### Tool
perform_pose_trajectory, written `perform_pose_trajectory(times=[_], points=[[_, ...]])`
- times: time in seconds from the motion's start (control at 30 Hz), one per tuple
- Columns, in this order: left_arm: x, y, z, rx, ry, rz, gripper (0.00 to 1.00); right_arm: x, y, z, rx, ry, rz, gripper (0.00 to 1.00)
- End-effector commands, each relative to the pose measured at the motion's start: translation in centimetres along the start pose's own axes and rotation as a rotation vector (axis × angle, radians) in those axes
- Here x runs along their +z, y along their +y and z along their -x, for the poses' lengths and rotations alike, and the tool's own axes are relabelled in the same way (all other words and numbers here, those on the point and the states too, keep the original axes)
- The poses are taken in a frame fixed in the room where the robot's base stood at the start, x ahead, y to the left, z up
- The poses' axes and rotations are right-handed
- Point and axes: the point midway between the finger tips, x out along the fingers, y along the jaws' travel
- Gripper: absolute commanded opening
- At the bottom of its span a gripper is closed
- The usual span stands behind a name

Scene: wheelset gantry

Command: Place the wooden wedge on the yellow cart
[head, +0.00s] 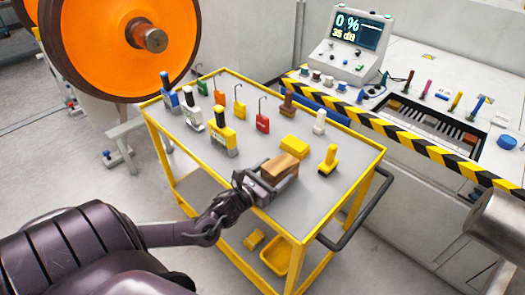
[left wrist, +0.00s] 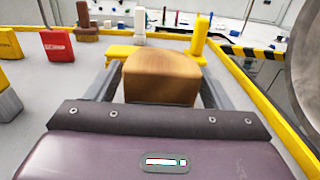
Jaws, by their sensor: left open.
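The wooden wedge (head: 281,167) is a brown block at the front part of the yellow cart's (head: 322,205) grey top. It appears to rest on the top, though its underside is hidden. My left gripper (head: 268,181) reaches it from the front left. In the left wrist view the wedge (left wrist: 160,77) sits between the two open fingers, with one finger on each side. I cannot tell whether either finger touches it. My right gripper is in neither view.
A yellow block (head: 295,146) lies just behind the wedge, and a yellow upright piece (head: 328,160) stands to its right. Several tools and padlocks stand on the cart's far left. A striped bench edge (head: 425,151) runs behind. An orange wheel (head: 115,45) is at upper left.

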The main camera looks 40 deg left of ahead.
Motion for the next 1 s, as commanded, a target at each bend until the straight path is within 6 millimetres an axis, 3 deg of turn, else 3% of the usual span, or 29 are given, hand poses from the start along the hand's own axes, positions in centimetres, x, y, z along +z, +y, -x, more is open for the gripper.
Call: perform_pose_trajectory(times=[0.4,0.6,1.0], points=[[-0.3,0.0,7.7,-0.002,0.008,0.000,0.74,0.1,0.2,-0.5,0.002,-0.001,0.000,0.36],[-0.2,0.0,10.5,-0.001,0.005,0.001,0.74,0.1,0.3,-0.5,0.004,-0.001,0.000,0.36],[-0.1,0.0,11.7,0.000,0.002,0.000,0.74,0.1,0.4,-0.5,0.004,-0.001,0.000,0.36]])
